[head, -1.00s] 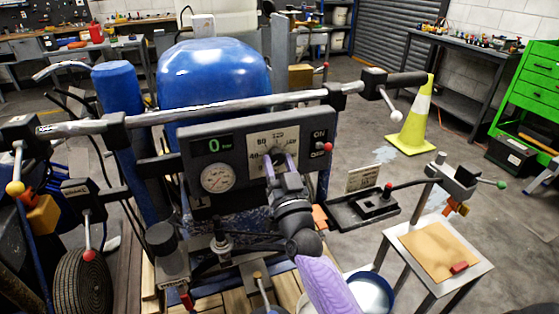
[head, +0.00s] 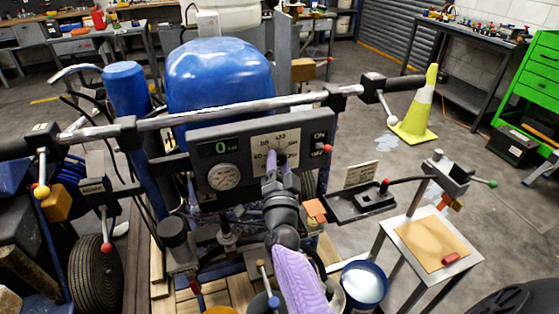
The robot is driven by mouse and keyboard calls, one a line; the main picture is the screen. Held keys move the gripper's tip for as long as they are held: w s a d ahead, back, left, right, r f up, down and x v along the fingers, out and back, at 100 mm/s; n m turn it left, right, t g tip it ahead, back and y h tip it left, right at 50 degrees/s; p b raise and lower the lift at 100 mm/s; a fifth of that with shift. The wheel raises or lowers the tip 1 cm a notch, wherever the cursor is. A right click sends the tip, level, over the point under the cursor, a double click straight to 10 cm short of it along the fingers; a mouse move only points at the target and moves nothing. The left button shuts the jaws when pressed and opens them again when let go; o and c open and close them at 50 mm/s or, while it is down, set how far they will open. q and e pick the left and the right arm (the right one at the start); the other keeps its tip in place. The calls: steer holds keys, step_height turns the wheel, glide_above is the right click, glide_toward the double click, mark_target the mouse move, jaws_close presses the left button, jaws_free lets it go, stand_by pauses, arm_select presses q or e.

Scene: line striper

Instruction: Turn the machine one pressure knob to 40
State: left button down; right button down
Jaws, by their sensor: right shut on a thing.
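The line striper's dark control panel (head: 205,133) faces me below the handlebar. The pressure knob sits on a pale dial plate (head: 293,142) with number marks; the knob itself is mostly hidden by my right gripper (head: 277,162). That gripper is shut on the knob, its fingers pointing away from me into the dial. The green digital display (head: 221,147) reads 0. A switch with a red tip (head: 327,149) is at the panel's right, by ON and OFF labels. My left gripper is out of view.
The handlebar (head: 225,113) crosses above the panel. A small stand (head: 402,262) and a bucket (head: 364,288) are at the lower right. A yellow cone (head: 416,118) stands behind on the floor.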

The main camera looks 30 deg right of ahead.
stand_by(0.3)
steer(key=shift+c, duration=1.1)
jaws_free()
steer(key=shift+f, duration=0.1)
